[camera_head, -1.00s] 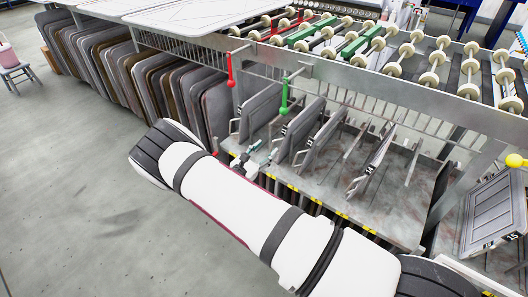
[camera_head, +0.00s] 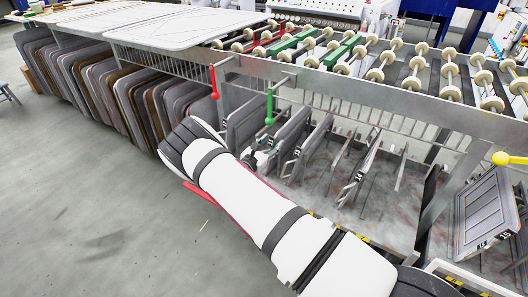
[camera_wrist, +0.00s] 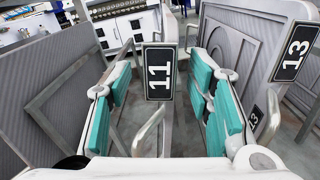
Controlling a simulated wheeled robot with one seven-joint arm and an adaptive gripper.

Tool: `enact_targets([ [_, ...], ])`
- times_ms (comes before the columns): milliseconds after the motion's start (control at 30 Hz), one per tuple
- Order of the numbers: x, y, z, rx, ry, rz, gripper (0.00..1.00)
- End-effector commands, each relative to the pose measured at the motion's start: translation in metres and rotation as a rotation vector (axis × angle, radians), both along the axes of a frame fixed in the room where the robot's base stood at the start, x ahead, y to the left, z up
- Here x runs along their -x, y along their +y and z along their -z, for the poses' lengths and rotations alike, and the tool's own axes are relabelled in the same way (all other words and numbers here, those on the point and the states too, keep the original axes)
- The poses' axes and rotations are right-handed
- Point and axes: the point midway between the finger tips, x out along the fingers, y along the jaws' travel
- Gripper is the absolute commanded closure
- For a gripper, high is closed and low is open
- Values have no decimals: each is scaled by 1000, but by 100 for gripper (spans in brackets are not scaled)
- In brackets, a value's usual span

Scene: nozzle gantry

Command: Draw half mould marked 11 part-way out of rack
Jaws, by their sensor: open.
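A pale bent handle (camera_wrist: 148,130) stands in front, below the plate. My gripper (camera_wrist: 164,78) is open, its teal-padded fingers on either side of the plate, with visible space between pads and plate. In the head view my arm hides most of my gripper (camera_head: 252,157), which is at the front of the rack (camera_head: 395,225). The number 11 cannot be read there.
The half mould marked 13 (camera_wrist: 292,55) stands close right of my fingers. Another grey ribbed mould (camera_wrist: 50,95) stands close on the left. Red (camera_head: 213,82) and green (camera_head: 269,108) levers hang above the rack front. Open floor (camera_head: 110,220) lies to the left.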

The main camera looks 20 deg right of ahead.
Motion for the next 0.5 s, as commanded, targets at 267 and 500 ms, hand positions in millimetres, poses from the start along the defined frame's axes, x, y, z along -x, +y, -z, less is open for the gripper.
enact_targets([
  [267,-7,-10,0,-1,1,0,53],
  [500,-7,-9,0,-1,1,0,58],
])
